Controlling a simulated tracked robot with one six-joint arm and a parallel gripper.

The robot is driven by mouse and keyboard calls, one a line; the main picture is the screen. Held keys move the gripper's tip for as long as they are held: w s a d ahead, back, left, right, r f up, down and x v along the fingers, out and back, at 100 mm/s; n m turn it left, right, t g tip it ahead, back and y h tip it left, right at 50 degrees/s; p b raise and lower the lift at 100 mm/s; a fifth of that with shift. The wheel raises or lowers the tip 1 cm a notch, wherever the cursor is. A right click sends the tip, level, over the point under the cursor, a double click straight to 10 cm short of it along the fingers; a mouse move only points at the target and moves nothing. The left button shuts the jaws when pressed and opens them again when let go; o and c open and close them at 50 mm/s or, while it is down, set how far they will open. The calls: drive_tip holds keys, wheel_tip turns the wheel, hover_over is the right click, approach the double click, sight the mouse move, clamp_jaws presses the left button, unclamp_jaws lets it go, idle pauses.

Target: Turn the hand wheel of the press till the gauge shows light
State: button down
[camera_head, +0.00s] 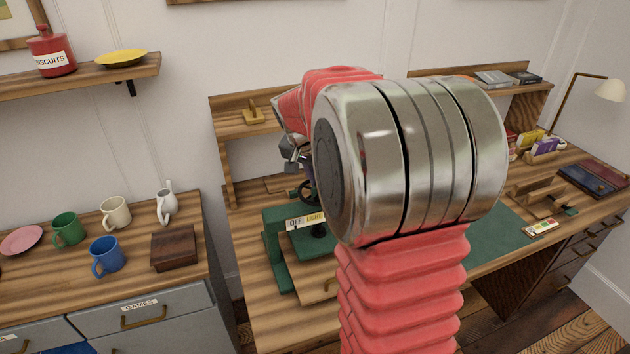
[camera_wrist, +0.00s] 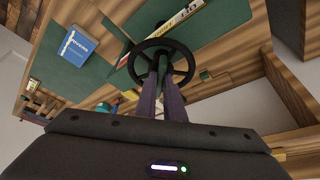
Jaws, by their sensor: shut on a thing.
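The green press (camera_head: 279,248) stands on the desk, partly hidden behind my arm. Its pale gauge strip (camera_head: 305,221) reads OFF and LIGHT; the rest is hidden. A small dark mark sits near the OFF end, but I cannot tell the pointer's exact place. The black hand wheel (camera_head: 305,191) is above the press frame, and its ring and spokes show in the wrist view (camera_wrist: 191,64). My gripper (camera_wrist: 163,66) is shut on the hand wheel, its two dark fingers reaching to the middle of the wheel. The exact contact is partly hidden.
A blue book (camera_wrist: 79,46) lies on the green mat. A wooden stand (camera_head: 540,194) and lamp (camera_head: 608,90) are at the right. Several mugs and a dark wooden box (camera_head: 174,249) stand on the left cabinet. A raised shelf (camera_head: 232,112) runs behind the press.

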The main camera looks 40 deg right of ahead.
drive_tip(key=c, duration=1.9)
unclamp_jaws()
drive_tip(key=shift+w+a, duration=0.15)
drive_tip(key=shift+w, duration=0.05)
drive_tip(key=shift+o, duration=0.2)
drive_tip(key=shift+s, duration=0.1)
drive_tip(key=v, duration=1.3)
drive_tip(key=shift+r, duration=0.3)
